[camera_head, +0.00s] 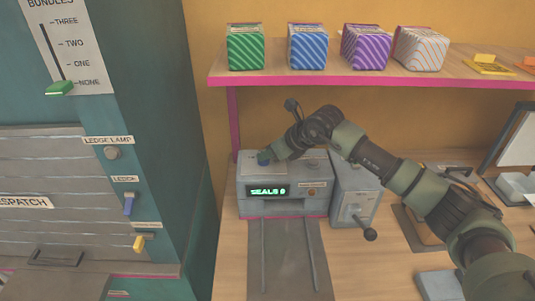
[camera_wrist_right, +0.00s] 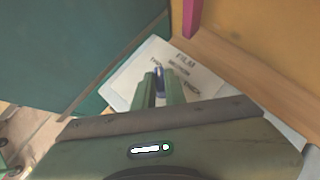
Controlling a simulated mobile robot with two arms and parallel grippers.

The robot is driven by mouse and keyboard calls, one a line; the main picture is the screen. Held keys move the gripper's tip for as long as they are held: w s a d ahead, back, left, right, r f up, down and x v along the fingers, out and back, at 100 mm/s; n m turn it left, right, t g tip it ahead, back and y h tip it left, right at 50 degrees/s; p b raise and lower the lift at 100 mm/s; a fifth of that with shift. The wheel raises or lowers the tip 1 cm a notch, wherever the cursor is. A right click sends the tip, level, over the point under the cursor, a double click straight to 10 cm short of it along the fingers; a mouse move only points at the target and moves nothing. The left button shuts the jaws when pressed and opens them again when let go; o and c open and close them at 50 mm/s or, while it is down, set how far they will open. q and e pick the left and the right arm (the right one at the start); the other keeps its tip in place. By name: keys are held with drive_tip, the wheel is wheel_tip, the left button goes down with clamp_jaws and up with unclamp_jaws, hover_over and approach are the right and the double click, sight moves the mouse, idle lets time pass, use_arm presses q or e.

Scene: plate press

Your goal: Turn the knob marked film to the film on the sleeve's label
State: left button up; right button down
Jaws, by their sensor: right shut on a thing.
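The sealing machine (camera_head: 312,201) is a grey box with a lit display reading "SEALS 0". A blue knob (camera_head: 263,160) is on its top at the left. In the right wrist view, a pale plate marked "FILM" (camera_wrist_right: 133,81) carries the words "MEDIUM", "THICK" and a partly covered one, likely "THIN". My right gripper (camera_head: 270,154) is over the knob; in the right wrist view its fingers (camera_wrist_right: 159,82) are shut on the knob (camera_wrist_right: 159,71). The fingers hide most of it, so its setting cannot be read. I cannot identify the sleeve or its label. My left gripper is not in view.
Striped packs, green (camera_head: 246,48), blue (camera_head: 308,48), purple (camera_head: 366,48) and white (camera_head: 420,50), stand on a pink-edged shelf (camera_head: 300,80) above. A grey box with a lever (camera_head: 352,200) stands right of the machine. A teal cabinet (camera_head: 165,90) rises close on the left.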

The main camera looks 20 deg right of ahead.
drive_tip(key=shift+a+f+m+h+b, duration=0.1)
drive_tip(key=shift+f+m+h+b, duration=0.05)
drive_tip(key=shift+m+h+b, duration=0.3)
drive_tip(key=m+h+b, duration=0.1)
drive_tip(key=m+b, duration=0.1)
drive_tip(key=m+t+h+b, duration=0.1)
drive_tip(key=m+h+b, duration=0.1)
drive_tip(key=b, duration=0.1)
drive_tip(key=m+h+b, duration=0.1)
drive_tip(key=m+b, duration=0.1)
drive_tip(key=b, duration=0.1)
drive_tip(key=shift+a+f, duration=0.1)
drive_tip(key=shift+a, duration=0.3)
drive_tip(key=shift+s+a+r+m+h+b, duration=0.1)
drive_tip(key=shift+r+m+h+b, duration=0.1)
drive_tip(key=shift+m+h+b, duration=1.1)
drive_tip(key=c, duration=1.5)
unclamp_jaws()
drive_tip(key=shift+o, duration=0.2)
drive_tip(key=shift+r, duration=0.1)
drive_tip(key=b+v, duration=0.2)
drive_tip(key=v, duration=0.5)
drive_tip(key=shift+s+r, duration=0.25)
drive_tip(key=shift+s, duration=0.05)
